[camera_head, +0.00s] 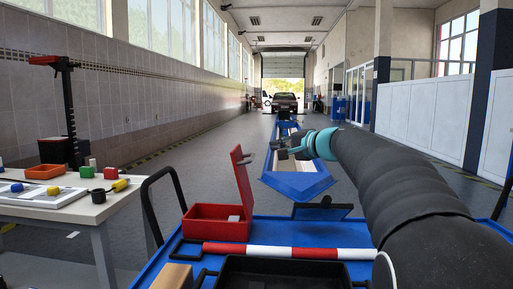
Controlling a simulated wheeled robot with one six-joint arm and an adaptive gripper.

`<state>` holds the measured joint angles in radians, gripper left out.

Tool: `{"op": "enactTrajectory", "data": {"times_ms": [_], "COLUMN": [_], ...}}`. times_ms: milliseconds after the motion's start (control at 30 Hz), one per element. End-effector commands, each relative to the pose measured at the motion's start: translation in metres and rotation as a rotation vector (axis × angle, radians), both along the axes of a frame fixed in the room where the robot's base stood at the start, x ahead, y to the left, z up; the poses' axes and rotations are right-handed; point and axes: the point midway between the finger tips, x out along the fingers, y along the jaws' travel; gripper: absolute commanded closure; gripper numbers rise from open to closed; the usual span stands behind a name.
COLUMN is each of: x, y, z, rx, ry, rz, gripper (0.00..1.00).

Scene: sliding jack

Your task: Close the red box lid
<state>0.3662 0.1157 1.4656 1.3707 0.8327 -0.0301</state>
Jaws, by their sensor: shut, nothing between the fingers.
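The red box (205,223) sits on the blue work surface, left of centre, and is open. A small pale item (234,218) shows at its right side. Its red lid (243,188) stands up from the box's right side, nearly upright, its top leaning a little left in the picture. My gripper (275,151) is small and dark in this view, shut and empty. It is in the air to the right of the lid's upper part and appears apart from it. The exact depth between them is hard to tell.
A red-and-white striped bar (290,252) lies in front of the box. A black tray (285,273) and a tan block (172,277) are nearer. A side table (60,210) with small coloured blocks stands left. A black handle (165,200) rises left of the box.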

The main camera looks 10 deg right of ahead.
Motion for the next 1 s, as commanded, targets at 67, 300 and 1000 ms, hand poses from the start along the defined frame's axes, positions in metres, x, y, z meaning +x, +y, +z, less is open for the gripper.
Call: {"op": "enactTrajectory", "data": {"times_ms": [67,300,1000], "x": [0.009,0.047,0.094], "y": [0.007,0.026,0.079], "z": [-0.002,-0.009,-0.024], "rx": [0.0,-0.001,-0.003], "ry": [0.002,0.004,0.002], "rz": [0.005,0.006,0.001], "gripper": [1.0,1.0,1.0]}}
